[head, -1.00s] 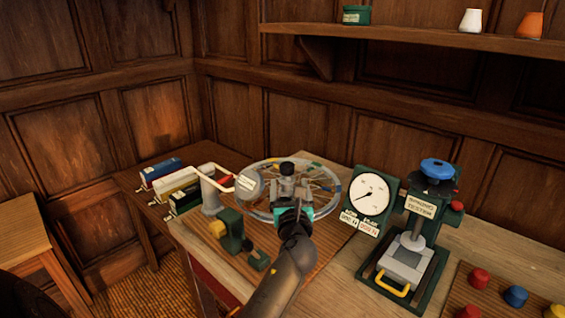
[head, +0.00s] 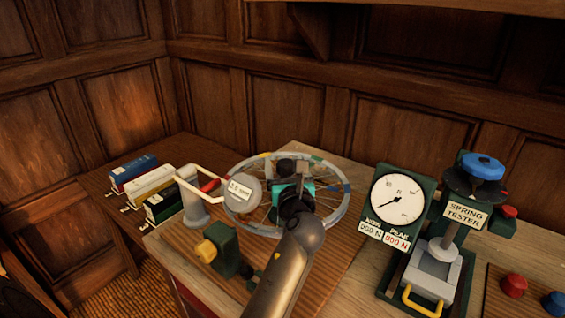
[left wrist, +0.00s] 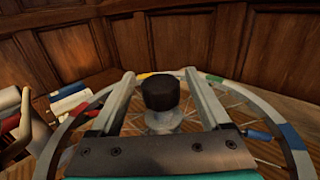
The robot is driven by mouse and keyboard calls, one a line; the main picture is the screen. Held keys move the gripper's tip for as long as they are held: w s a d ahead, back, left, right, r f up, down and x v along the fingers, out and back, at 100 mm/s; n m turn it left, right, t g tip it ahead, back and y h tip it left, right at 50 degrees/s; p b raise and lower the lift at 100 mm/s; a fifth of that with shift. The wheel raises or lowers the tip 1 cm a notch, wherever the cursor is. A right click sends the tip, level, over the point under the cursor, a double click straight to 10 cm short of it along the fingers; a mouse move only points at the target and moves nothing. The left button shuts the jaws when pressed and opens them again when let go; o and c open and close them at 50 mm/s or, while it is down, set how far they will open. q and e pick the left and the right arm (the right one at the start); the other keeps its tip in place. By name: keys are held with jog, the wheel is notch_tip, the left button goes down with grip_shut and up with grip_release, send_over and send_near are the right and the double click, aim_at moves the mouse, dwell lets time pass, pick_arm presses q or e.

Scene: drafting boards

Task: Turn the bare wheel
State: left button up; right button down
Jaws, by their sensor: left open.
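The bare wheel (head: 339,209) is a grey spoked rim with coloured marks, lying roughly flat over the wooden bench board. Its rim also shows in the left wrist view (left wrist: 291,139). A black knob (left wrist: 160,93) stands on a pale hub at its middle. My left gripper (left wrist: 160,82) is open, with one finger on each side of the knob. The knob is in front of the palm, and I see gaps between it and both fingers. In the head view my left gripper (head: 290,178) hides much of the hub. My right gripper is out of view.
Left of the wheel stand a grey post with a pale crank (head: 194,205) and a round label tag (head: 242,195). A green clamp with a yellow knob (head: 225,250) is in front. A dial gauge (head: 397,200) and spring tester (head: 440,262) stand right. Binders (head: 152,187) lie left.

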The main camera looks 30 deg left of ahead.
pick_arm(q)
jog(key=shift+d, duration=0.1)
grip_shut()
dwell(0.6)
dwell(0.3)
